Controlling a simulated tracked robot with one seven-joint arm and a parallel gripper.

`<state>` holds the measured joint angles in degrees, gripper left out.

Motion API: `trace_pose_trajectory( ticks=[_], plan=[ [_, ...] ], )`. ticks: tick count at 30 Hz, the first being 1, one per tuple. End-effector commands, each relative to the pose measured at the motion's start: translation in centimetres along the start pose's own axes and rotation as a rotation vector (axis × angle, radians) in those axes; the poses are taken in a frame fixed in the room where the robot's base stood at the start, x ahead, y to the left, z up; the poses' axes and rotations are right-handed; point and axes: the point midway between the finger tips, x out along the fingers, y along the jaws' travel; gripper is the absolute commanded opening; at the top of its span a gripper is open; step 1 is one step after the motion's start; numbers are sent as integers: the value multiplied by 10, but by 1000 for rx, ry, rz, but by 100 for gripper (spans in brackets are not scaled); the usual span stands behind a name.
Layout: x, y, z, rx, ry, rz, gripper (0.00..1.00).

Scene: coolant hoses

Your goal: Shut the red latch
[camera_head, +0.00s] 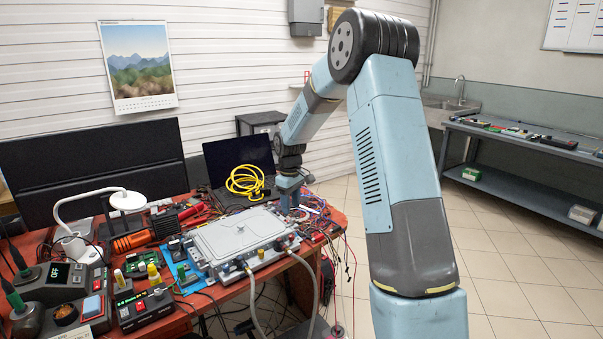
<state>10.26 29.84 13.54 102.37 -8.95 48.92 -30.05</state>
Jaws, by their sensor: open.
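A grey metal box (235,238) with a raised lid lies on the red workbench. Two pale hoses run from its front side, the left one (251,295) and the right one (308,268), and hang over the bench's front edge. My gripper (290,207) is open and points down beyond the box's back right corner. Its fingertips are small and partly lost among the wires behind.
Loose wires (318,222) clutter the bench right of the box. A yellow cable coil (245,181) lies by the open laptop (240,158). A white lamp (126,200), tools and instruments crowd the left. The floor (510,260) at right is clear.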

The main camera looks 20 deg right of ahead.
Motion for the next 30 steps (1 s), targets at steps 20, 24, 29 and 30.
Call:
trace_pose_trajectory(
  ticks=[20,24,29,30],
  plan=[
    [-90,-32,39,90,42,70,46],
    [-106,-41,49,114,54,84,46],
    [-122,-52,62,141,69,99,46],
    [-127,-54,65,148,73,104,46]
  ],
)
